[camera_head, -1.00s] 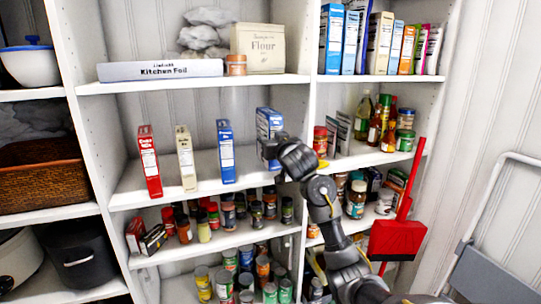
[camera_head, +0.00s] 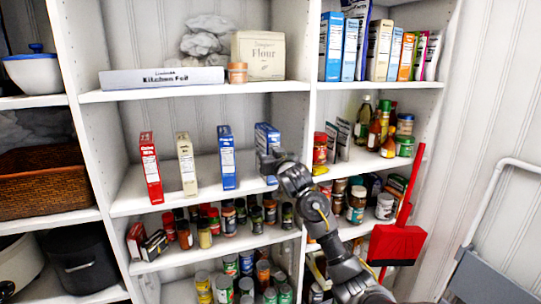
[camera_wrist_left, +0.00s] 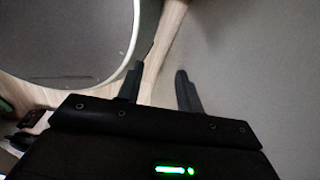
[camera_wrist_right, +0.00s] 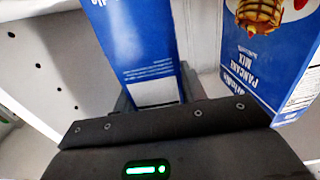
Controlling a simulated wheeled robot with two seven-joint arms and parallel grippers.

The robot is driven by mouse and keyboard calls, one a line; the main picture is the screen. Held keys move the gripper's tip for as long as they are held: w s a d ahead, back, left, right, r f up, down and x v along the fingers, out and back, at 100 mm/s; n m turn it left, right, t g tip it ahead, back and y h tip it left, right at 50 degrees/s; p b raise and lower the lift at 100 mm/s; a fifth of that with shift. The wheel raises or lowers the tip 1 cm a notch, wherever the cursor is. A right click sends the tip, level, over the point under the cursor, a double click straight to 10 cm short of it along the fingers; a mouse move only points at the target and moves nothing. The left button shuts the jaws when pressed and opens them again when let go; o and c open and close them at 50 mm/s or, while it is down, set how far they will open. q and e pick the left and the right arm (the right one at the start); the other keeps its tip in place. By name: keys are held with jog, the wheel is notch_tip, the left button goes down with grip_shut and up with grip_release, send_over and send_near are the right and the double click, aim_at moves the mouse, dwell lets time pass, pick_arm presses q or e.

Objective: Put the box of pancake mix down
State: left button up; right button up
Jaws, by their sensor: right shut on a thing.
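The box of pancake mix (camera_head: 267,138) is blue and upright at the right end of the middle shelf. My right gripper (camera_head: 268,166) is shut on its near side and hides its lower part. I cannot tell whether its base touches the shelf. In the right wrist view the held blue box (camera_wrist_right: 140,45) stands between the fingers. Another blue box (camera_wrist_right: 250,55) with pancake mix lettering is beside it there, apart from it. My left gripper (camera_wrist_left: 158,80) is open and empty in the left wrist view; it is outside the head view.
On the same shelf (camera_head: 207,192) stand a red box (camera_head: 150,165), a cream box (camera_head: 186,163) and a blue box (camera_head: 226,157), with gaps between them. An upright divider (camera_head: 307,130) is close to the right. Cans and jars (camera_head: 230,220) crowd the shelf below.

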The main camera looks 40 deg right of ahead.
jog(key=o, duration=0.9)
jog(key=shift+f, duration=0.1)
jog(key=shift+o, duration=0.2)
jog(key=v, duration=1.2)
